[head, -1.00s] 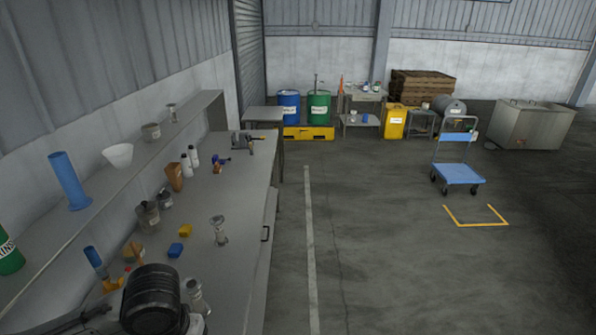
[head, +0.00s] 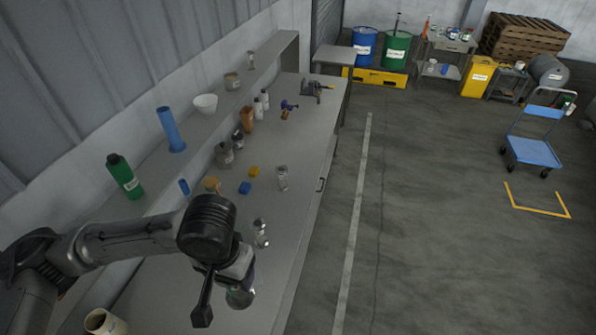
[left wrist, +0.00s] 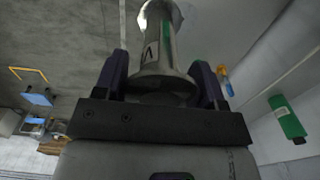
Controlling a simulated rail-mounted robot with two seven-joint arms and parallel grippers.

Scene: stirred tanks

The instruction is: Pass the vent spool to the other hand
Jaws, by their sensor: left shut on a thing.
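The vent spool, a grey metal flanged piece with a dark mark on its side, is between the two dark fingers of my left gripper (left wrist: 162,82) in the left wrist view (left wrist: 158,45). The gripper is shut on it. In the head view my left gripper (head: 238,282) is over the near part of the bench, and the shiny end of the spool (head: 241,297) shows below it. The arm hides much of the spool there. Two similar metal spools (head: 261,233) (head: 282,179) stand on the bench beyond the gripper. My right gripper is not in view.
A shelf along the wall holds a green bottle (head: 124,176), a blue cylinder (head: 170,130) and a white bowl (head: 206,103).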

